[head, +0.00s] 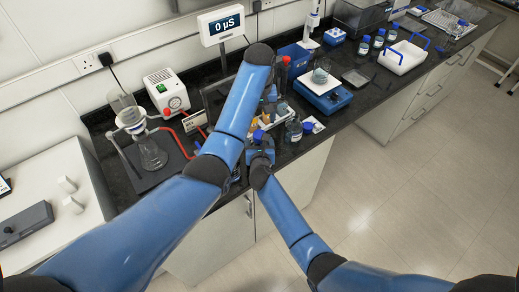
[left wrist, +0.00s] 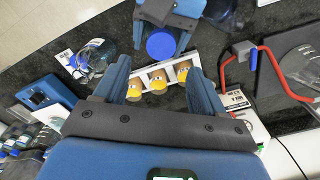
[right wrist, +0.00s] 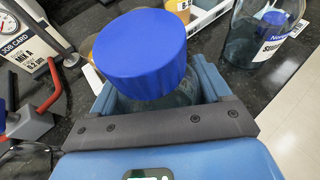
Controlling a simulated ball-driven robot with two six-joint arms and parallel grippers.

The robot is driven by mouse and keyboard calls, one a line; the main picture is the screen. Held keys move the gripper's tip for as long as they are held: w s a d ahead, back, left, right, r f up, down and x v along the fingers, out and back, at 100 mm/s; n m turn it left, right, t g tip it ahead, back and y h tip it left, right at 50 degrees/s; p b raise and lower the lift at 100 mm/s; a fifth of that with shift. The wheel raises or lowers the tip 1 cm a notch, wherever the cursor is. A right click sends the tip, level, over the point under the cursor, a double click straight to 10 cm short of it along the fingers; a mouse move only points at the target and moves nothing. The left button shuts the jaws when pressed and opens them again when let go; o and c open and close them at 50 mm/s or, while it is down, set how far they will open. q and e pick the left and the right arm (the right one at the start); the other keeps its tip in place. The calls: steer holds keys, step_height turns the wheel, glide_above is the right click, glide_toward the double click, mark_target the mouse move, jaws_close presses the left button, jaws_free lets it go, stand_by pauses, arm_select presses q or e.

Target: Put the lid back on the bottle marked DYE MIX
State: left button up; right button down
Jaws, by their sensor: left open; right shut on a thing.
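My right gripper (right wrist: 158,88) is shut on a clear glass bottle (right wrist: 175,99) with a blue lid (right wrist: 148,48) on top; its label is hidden. That lid also shows in the left wrist view (left wrist: 161,45). Beside it stands another clear bottle (right wrist: 243,45), with a partly readable label; it also shows in the head view (head: 293,131). My left gripper (left wrist: 158,70) is open and empty above a white rack. I cannot read DYE MIX on any bottle.
A red-armed stand (left wrist: 270,70) and a job card (right wrist: 25,35) are close by. Flask glassware (head: 150,152) stands at left; several blue-capped bottles (head: 378,40) stand at the back right.

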mark_target(259, 134)
arm_select(q)
steer(key=shift+s+n, duration=0.1)
steer(key=shift+n, duration=0.9)
steer(key=shift+f, duration=4)
steer(key=shift+c, duration=0.2)
steer(key=c, duration=1.1)
steer(key=shift+m, duration=0.9)
steer(key=o, duration=1.3)
steer(key=shift+c, duration=0.2)
